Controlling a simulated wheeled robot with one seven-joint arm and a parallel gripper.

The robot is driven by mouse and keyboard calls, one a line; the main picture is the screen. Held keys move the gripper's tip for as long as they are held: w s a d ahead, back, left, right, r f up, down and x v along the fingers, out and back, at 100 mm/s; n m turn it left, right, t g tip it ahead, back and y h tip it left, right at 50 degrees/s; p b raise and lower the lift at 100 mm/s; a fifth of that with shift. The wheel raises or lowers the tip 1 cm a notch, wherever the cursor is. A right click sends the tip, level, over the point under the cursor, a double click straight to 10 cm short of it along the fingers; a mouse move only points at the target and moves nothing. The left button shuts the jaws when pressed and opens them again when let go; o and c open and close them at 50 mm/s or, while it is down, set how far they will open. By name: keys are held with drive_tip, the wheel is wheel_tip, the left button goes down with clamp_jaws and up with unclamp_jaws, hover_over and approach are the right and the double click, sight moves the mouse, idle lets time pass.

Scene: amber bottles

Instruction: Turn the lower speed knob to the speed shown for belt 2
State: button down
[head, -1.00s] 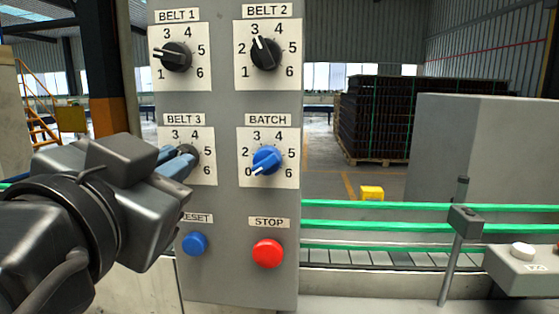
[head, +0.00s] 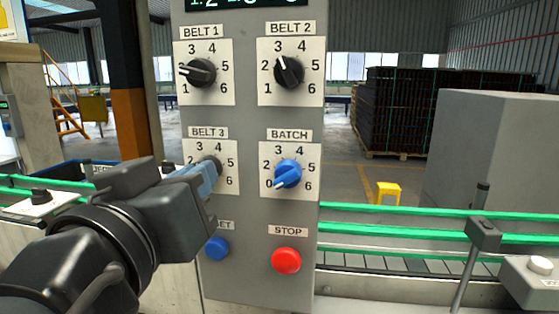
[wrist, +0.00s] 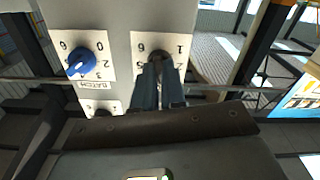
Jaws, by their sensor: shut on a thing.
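My gripper (head: 206,174) is shut on the BELT 3 knob (head: 213,164), the dark knob at the lower left of the grey panel. Its blue-grey fingers hide much of that knob and part of its dial, so I cannot tell its pointer's setting. In the wrist view the dial shows upside down, with the fingers (wrist: 158,82) around the knob (wrist: 158,57). The BELT 2 knob (head: 289,71) is black, with its white pointer mark up and left, near 3.
The black BELT 1 knob (head: 200,72) points left. The blue BATCH knob (head: 288,174), close right of my gripper, points to 0. Below are a blue button (head: 216,248) and the red STOP button (head: 286,260). Green conveyor rails (head: 400,235) run behind the panel.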

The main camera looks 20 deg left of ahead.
drive_tip(key=shift+n+p, duration=0.65)
drive_tip(key=shift+n, duration=0.45)
drive_tip(key=c, duration=1.2)
unclamp_jaws()
drive_tip(key=b+v, duration=0.1)
drive_tip(key=v, duration=0.6)
drive_tip(key=shift+s, duration=0.4)
